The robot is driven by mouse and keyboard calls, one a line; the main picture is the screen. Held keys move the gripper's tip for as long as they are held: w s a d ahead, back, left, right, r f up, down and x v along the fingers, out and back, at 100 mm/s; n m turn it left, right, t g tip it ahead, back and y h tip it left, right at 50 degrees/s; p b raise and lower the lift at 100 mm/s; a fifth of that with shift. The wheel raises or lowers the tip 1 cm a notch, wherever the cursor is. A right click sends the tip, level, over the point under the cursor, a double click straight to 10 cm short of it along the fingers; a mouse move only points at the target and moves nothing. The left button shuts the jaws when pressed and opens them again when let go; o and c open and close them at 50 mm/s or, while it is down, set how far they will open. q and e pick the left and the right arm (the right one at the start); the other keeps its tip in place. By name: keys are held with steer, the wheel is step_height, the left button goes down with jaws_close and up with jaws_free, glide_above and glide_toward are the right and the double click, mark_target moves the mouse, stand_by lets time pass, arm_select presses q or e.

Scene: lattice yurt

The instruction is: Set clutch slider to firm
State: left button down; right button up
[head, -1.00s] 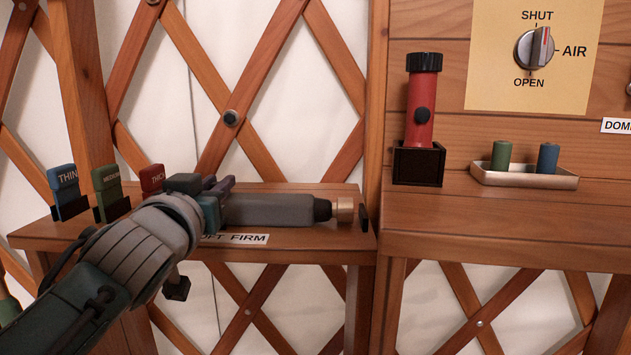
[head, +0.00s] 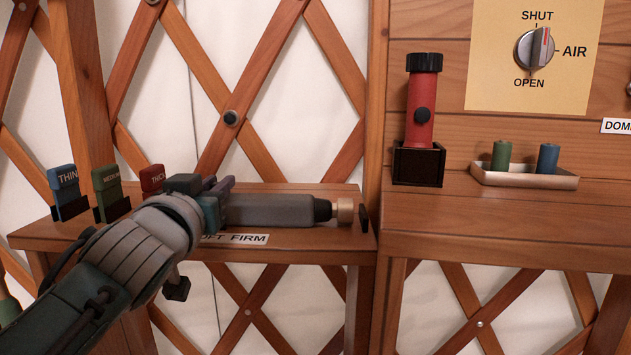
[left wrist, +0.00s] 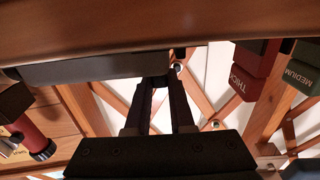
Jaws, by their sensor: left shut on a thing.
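A grey cylindrical tool (head: 270,210) with a black collar and brass tip (head: 345,211) lies on the left wooden shelf. A white label (head: 250,238) in front of it reads "FIRM" at its right, with its left part covered by my arm. My left gripper (head: 222,190) is at the tool's left part and hides the slider there in the head view. In the left wrist view its two dark fingers (left wrist: 158,84) are closed together on a small dark part beside the grey tool body (left wrist: 90,68). The slider's exact position cannot be told. My right gripper is not in view.
Blue THIN (head: 68,189), green MEDIUM (head: 107,190) and red THICK (head: 151,178) blocks stand behind my left arm. A red cylinder (head: 420,110) in a black holder and a tray (head: 525,179) with green and blue cylinders stand on the right shelf. The right shelf's front is clear.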

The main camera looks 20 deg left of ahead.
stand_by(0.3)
arm_select(q)
steer(key=shift+w+d+f+b, duration=0.15)
steer(key=shift+d+b, duration=0.1)
steer(key=shift+d, duration=0.15)
steer(key=shift+w+d+f+b, duration=0.1)
steer(key=shift+d+b, duration=0.1)
steer(key=shift+d, duration=0.15)
steer(key=shift+w+d+r, duration=0.15)
steer(key=shift+d+r, duration=0.05)
steer(key=shift+d, duration=0.2)
steer(key=c, duration=0.8)
jaws_free()
steer(key=shift+o, duration=0.2)
